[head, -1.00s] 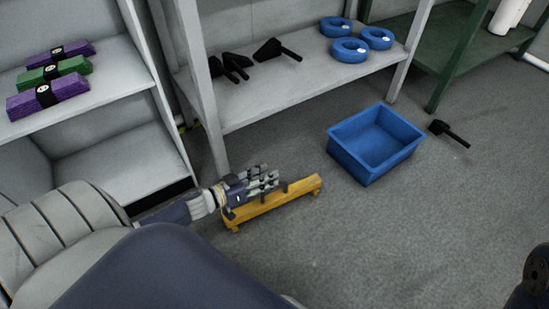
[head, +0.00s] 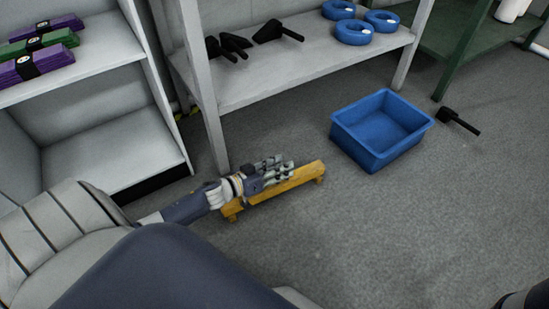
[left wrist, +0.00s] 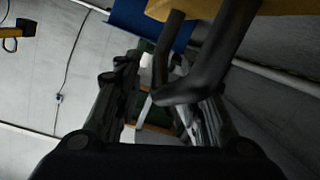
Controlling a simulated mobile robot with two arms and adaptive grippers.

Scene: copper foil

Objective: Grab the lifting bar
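The lifting bar (head: 306,175) is a yellow bar with small feet on the grey floor, lying slantwise in the middle of the head view. My left gripper (head: 280,170) is over its middle, fingers pointing right along the bar and covering its black handle. In the left wrist view, the black handle (left wrist: 190,96) reaches between the spread fingers of my left gripper (left wrist: 160,95), and the yellow bar (left wrist: 205,8) shows at the top edge. The fingers look open; contact with the handle is unclear. My right gripper is not clearly in view.
A blue bin (head: 380,135) stands right of the bar, with a black tool (head: 458,121) beyond it. The grey shelf (head: 275,85) behind holds black tools and blue rings. A left shelf (head: 100,75) holds purple and green packs.

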